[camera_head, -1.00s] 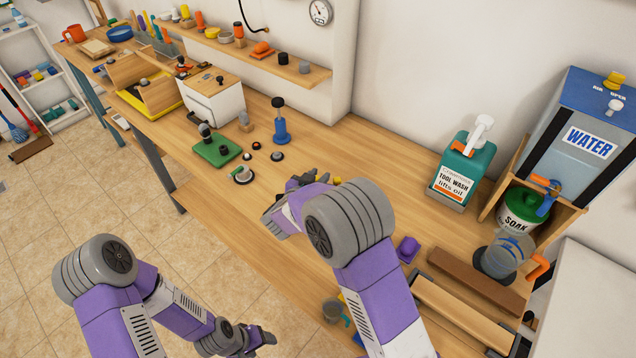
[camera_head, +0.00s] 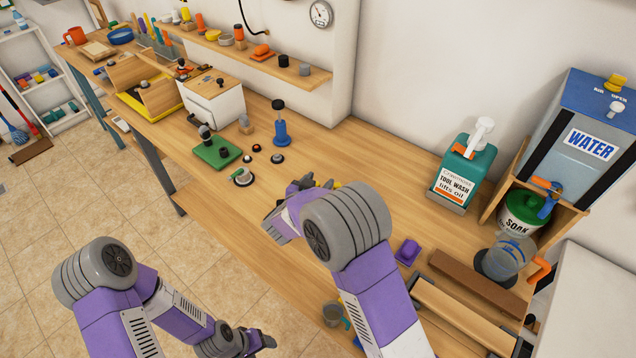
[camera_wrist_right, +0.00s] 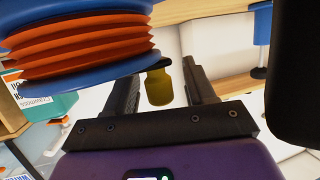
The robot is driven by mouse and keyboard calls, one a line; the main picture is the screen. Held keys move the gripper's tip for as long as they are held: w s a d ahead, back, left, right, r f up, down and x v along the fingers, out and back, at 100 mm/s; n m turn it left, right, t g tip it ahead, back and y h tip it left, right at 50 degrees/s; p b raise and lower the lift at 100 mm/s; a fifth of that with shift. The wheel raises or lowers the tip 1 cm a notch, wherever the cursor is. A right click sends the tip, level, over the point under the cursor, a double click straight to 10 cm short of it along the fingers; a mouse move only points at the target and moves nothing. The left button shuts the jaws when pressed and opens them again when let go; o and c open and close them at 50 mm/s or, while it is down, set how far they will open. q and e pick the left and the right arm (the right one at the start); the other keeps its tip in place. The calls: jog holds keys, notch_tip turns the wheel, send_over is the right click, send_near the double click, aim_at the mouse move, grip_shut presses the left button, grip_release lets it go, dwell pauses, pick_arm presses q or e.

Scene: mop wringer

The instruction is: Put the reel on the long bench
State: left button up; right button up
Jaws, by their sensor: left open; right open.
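An orange ridged body with blue rims (camera_wrist_right: 85,48) fills the upper left of the right wrist view, very close to the camera. It may be the reel, but I cannot tell for sure. A small yellow piece with a narrow neck (camera_wrist_right: 158,87) shows between the fingers of my right gripper (camera_wrist_right: 160,95), which is open. In the head view my right gripper (camera_head: 312,183) is over the long bench (camera_head: 240,215), partly hidden by my forearm. My left gripper (camera_head: 264,341) is open, low in front of the bench, over the floor.
A green board with knobs (camera_head: 216,152), a blue plunger-like stand (camera_head: 280,128) and small round parts stand left of my right gripper. A teal tool-wash container (camera_head: 465,172), a soak pot (camera_head: 523,210) and a water tank (camera_head: 585,130) stand at the right.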

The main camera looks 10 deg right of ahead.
jog(key=p+v, duration=0.1)
jog(key=v, duration=1)
jog(key=shift+r+p, duration=0.1)
jog(key=shift+p, duration=0.25)
jog(key=shift+s+a, duration=0.25)
jog(key=shift+s, duration=0.1)
